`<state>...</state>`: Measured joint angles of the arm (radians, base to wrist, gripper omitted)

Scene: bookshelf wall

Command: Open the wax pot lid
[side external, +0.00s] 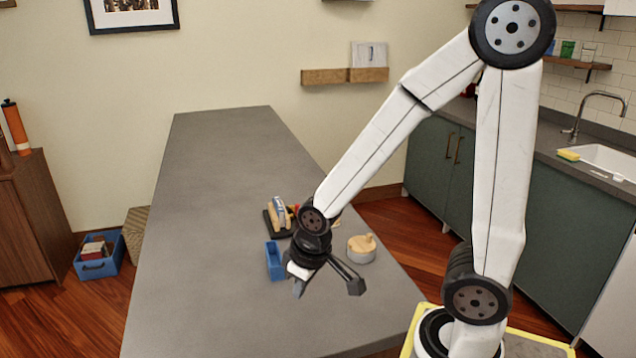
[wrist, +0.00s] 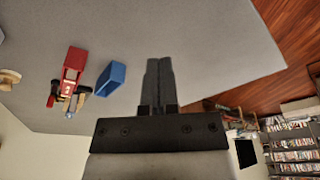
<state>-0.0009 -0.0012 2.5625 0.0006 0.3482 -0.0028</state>
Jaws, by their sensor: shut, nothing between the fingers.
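The wax pot (side external: 361,250) looks like a low, round, pale pot on the grey table near its right edge. A small wooden knob on its lid shows on top, and the lid looks seated. In the wrist view my gripper's two dark fingers (wrist: 159,62) lie together, empty.
A small blue open box (side external: 275,261) stands left of my gripper; it also shows in the wrist view (wrist: 110,78). Behind it is a dark-based holder (side external: 279,218) with red and wooden pieces. The table's left and far parts are clear.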

